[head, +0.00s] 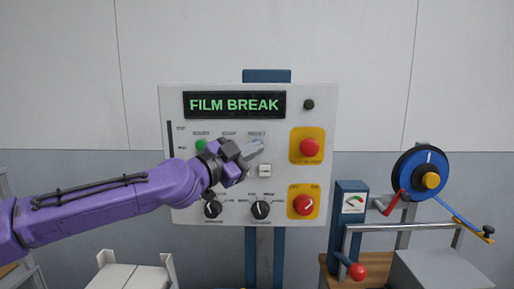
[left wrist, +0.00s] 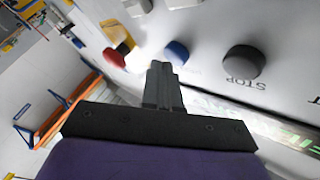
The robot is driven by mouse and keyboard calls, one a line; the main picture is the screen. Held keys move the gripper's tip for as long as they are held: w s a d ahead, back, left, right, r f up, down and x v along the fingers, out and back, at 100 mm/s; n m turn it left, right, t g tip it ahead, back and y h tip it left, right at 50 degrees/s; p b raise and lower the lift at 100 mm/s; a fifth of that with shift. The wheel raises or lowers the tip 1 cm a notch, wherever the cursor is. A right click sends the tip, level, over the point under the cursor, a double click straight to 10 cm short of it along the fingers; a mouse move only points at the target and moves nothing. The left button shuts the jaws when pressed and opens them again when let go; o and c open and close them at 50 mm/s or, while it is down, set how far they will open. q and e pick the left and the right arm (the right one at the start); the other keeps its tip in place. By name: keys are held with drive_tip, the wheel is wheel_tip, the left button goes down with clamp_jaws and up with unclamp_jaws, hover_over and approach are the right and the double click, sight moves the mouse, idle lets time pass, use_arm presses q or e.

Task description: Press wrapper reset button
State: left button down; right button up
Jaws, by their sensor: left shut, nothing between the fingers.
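A pale wrapper control panel (head: 325,125) has a screen (head: 234,105) reading FILM BREAK in green. Its top button row has a green button (head: 201,145) at left and a label that looks like RESET at right. My left gripper (head: 254,149) is shut and empty, with its fingertips just below that label, mostly covering the button there. In the left wrist view, a blue button (left wrist: 177,52) sits right by the tips of the shut fingers (left wrist: 160,68). I cannot tell whether they touch it. A dark button (left wrist: 243,62) labelled STOP is farther right. My right gripper is not in view.
A red button (head: 310,147) on a yellow plate is right of my gripper. Below are a red rotary switch (head: 304,205) and black knobs (head: 261,209). A machine with a blue reel (head: 421,174) stands at the right. A white box (head: 130,277) is low at left.

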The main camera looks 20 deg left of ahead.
use_arm(q)
drive_tip(key=shift+w+a, duration=0.15)
drive_tip(key=shift+w, duration=0.3)
idle(0.6)
drive_tip(key=shift+s, duration=0.2)
drive_tip(key=shift+s+d, duration=0.25)
drive_tip(key=shift+s, duration=0.45)
drive_tip(key=s, duration=0.2)
drive_tip(key=s+d, duration=0.1)
drive_tip(key=s, duration=0.1)
drive_tip(key=shift+s+d, duration=0.2)
drive_tip(key=shift+s, duration=0.2)
idle(0.4)
